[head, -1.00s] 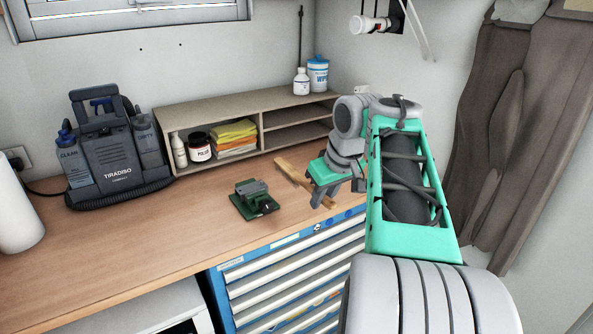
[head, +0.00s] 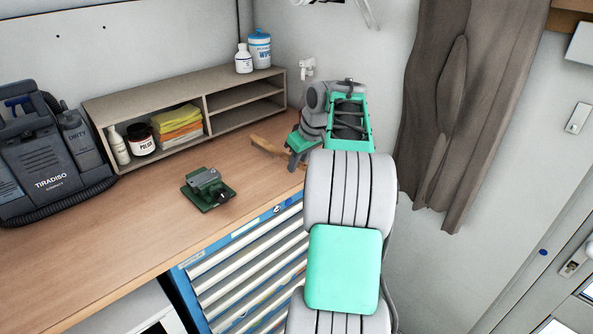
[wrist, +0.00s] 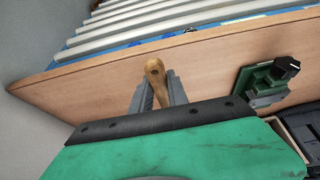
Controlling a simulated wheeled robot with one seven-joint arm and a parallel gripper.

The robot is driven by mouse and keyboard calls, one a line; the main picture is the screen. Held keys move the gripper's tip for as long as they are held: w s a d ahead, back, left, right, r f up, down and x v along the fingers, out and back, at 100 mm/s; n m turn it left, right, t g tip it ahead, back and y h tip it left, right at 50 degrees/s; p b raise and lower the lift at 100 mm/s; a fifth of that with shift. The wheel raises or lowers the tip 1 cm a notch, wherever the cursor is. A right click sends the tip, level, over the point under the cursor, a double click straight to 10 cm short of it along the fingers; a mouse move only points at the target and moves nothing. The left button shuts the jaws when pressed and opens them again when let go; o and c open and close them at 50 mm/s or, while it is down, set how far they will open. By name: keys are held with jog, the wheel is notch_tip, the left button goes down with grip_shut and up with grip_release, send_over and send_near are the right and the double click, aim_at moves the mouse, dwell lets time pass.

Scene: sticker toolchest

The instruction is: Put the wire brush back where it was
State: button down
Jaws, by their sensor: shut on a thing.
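The wire brush shows as a light wooden strip (head: 268,147) at the back right of the workbench, in front of the shelf's right end. My gripper (head: 296,161) is at its right end, low over the bench. In the wrist view the wooden handle (wrist: 154,72) stands between the two grey fingers (wrist: 157,92), which are shut on it. The bristles are not visible in either view. I cannot tell whether the brush touches the bench top.
The wooden shelf (head: 245,98) is behind, with bottles and cloths. A black cleaning machine (head: 45,160) is at left. A blue drawer chest (head: 245,262) is below.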

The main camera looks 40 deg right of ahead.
aim_at(294, 180)
jog(key=shift+w+d+f, duration=0.15)
jog(key=shift+f, duration=1.8)
jog(key=c, duration=1.3)
grip_release()
jog(key=p+v, duration=0.1)
jog(key=v, duration=1.1)
jog(key=a, duration=2.6)
jog(key=s+a+f, duration=0.3)
jog(key=s, duration=0.1)
jog(key=s+a+f, duration=0.3)
jog(key=s, duration=0.1)
jog(key=s+a+f, duration=0.3)
jog(key=s+a, duration=0.1)
jog(key=shift+s+f, duration=0.1)
jog(key=shift+f, duration=0.3)
